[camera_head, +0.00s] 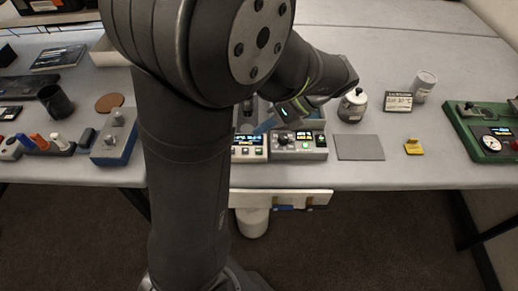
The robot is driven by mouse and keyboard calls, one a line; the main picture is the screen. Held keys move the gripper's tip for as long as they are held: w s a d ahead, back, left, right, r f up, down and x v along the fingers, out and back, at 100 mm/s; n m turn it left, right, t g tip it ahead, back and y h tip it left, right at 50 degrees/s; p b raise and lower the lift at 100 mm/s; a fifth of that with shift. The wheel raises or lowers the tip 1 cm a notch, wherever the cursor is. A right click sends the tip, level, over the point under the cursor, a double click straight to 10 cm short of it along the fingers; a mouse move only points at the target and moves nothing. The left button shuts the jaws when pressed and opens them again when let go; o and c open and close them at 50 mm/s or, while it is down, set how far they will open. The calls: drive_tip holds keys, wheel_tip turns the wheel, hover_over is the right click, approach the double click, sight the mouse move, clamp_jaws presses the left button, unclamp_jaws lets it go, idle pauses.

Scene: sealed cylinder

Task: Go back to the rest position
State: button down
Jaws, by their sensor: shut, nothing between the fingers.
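My gripper (264,128) is in the middle of the picture, just right of my dark arm column. It points down and left over the back of the grey devices on the bench. Its body carries a small green light. The fingers are small and partly lost against the devices; they look shut and empty. I cannot tell whether the tips touch anything. A grey device with a dial and small displays (300,146) sits below and right of the gripper. A pale panel with small displays (248,149) stands to its left, partly hidden by my arm.
Right on the bench (375,175) are a lidded jar (353,106), a display card (398,101), a tilted grey cylinder (424,86), a flat grey plate (358,147), a yellow piece (413,147) and a green device (483,143). Left are a black cup (57,103) and a blue box (114,141).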

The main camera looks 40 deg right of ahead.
drive_tip(key=shift+f, duration=0.1)
drive_tip(key=shift+f, duration=0.75)
wheel_tip(320, 180, up, 6)
drive_tip(key=shift+f, duration=0.25)
